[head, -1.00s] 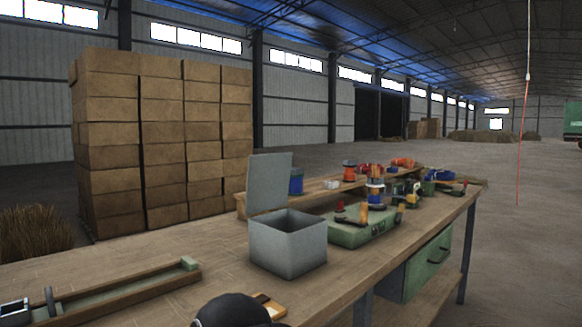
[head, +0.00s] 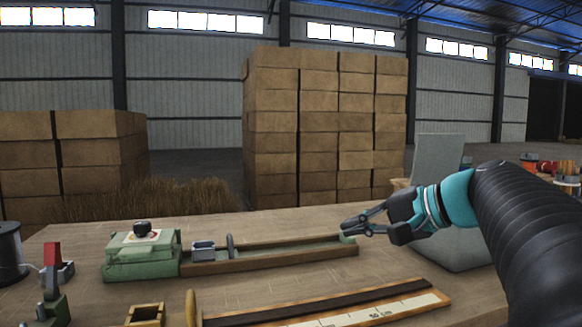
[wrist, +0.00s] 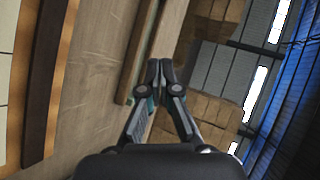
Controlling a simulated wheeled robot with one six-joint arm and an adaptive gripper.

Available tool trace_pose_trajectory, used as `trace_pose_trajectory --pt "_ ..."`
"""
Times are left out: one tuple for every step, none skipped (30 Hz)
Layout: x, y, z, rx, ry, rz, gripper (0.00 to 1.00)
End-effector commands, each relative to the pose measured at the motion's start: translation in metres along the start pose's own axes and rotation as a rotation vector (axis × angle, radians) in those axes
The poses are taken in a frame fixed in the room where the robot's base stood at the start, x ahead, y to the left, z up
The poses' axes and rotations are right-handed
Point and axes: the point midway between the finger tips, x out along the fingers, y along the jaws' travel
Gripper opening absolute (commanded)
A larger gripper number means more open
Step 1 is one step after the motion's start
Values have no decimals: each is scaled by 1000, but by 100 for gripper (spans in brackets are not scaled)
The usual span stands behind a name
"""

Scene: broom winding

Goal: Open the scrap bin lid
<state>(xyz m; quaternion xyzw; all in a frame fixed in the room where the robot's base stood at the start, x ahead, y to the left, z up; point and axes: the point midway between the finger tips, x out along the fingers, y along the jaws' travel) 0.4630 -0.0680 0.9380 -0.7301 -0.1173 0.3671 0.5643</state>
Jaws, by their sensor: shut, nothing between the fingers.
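The grey scrap bin (head: 462,252) stands on the workbench at the right of the head view, partly hidden behind my arm. Its flat grey lid (head: 437,160) stands up, leaning slightly back, so the lid is open. The bin's opening is hidden by my arm. My gripper (head: 346,228) is in front of and left of the bin, above the bench, pointing left. Its fingers are shut and empty, with the tips together in the wrist view (wrist: 158,66). The bin does not show in the wrist view.
A long wooden trough (head: 280,256) with a green box (head: 142,254) lies left of my gripper. A ruler board (head: 340,308) lies along the near bench. A wire spool (head: 10,252) and red-handled tool (head: 53,262) stand far left. Stacked cartons (head: 325,125) rise behind the bench.

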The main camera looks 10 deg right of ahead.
Motion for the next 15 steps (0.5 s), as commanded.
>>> trace_pose_trajectory --pt "-16 4 -39 38 88 -61 0" --pt "-28 2 -60 55 136 -100 0" --pt "-45 0 -86 77 200 -151 0" --pt "-59 -1 -105 91 247 -188 0" --pt "-74 -2 -122 104 292 -225 0" --pt "-94 -1 -144 120 350 -271 0" --pt "-109 0 -158 131 390 -304 0" --pt "-125 1 -171 139 429 -335 0" --pt "-144 3 -186 149 475 -372 0" --pt "-158 4 -196 155 506 -397 0" --pt "-171 6 -204 160 535 -420 0" --pt "-186 7 -213 165 567 -447 0" --pt "-195 8 -218 169 586 -463 0" --pt "-203 10 -223 172 604 -478 0" --pt "-212 10 -227 174 622 -494 0"
